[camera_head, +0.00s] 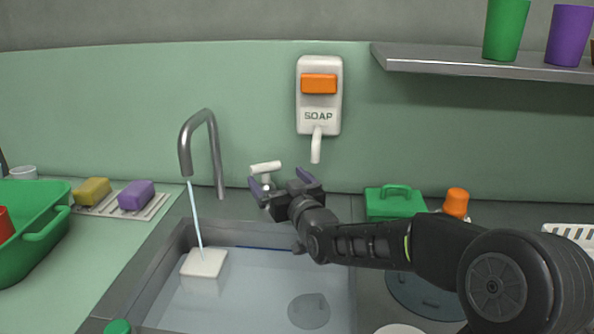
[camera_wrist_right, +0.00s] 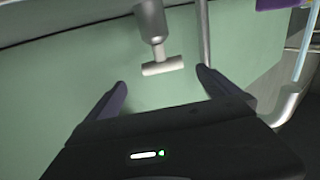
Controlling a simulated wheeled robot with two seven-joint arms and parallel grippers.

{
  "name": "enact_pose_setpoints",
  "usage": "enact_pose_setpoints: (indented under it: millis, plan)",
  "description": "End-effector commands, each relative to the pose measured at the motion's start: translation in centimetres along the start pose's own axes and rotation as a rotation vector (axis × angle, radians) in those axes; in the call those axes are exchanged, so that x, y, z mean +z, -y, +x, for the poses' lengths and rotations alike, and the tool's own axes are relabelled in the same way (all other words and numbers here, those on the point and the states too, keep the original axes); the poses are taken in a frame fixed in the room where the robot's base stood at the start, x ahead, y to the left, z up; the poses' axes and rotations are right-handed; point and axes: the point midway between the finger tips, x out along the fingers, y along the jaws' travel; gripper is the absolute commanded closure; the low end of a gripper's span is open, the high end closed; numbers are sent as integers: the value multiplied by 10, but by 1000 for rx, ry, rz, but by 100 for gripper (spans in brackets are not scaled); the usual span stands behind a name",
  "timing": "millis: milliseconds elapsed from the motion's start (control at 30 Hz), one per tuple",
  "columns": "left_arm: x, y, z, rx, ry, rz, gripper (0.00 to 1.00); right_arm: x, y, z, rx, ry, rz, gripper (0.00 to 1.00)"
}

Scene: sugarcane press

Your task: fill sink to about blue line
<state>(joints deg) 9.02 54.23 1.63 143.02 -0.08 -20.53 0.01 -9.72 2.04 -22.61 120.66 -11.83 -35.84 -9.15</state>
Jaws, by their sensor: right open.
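The metal sink (camera_head: 165,258) holds clear water (camera_head: 250,295). A thin stream runs from the grey faucet (camera_head: 186,150) into it, landing at a white block (camera_head: 203,263) in the water. A dark blue line (camera_head: 262,248) shows on the sink's back wall, close to the water's edge; the exact gap is hard to tell. The white T-shaped tap handle (camera_head: 265,167) stands right of the faucet. My right gripper (camera_head: 280,182) is open at the handle. In the right wrist view the handle (camera_wrist_right: 162,67) lies ahead, between the open fingertips (camera_wrist_right: 162,80), not gripped. My left gripper is out of view.
A soap dispenser (camera_head: 318,95) hangs on the wall above my right gripper. A green box (camera_head: 394,202) and an orange-capped bottle (camera_head: 456,203) stand behind my right arm. Sponges (camera_head: 136,196) and a green basin (camera_head: 30,240) are at left. A shelf (camera_head: 480,65) juts out upper right.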

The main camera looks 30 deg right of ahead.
Motion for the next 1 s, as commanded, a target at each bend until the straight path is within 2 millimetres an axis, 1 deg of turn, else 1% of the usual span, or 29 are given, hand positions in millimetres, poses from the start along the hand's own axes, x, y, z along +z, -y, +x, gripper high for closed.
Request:
enact_pose_setpoints:
  millis: [33,100,400,533,667,900,1000]
  plan:
    - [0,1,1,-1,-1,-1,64,1,8,1,-5,4,-1,0]
    - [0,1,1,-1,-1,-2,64,1,11,1,-4,8,-1,0]
    - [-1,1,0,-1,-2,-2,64,1,10,2,-2,8,-1,0]
    - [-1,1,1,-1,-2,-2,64,2,10,8,-2,8,-1,0]
    - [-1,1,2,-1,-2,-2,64,2,10,23,-2,8,-3,0]
    - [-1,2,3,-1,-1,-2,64,2,10,60,-2,8,-4,0]
    - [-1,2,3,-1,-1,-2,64,2,9,72,-1,8,-3,0]
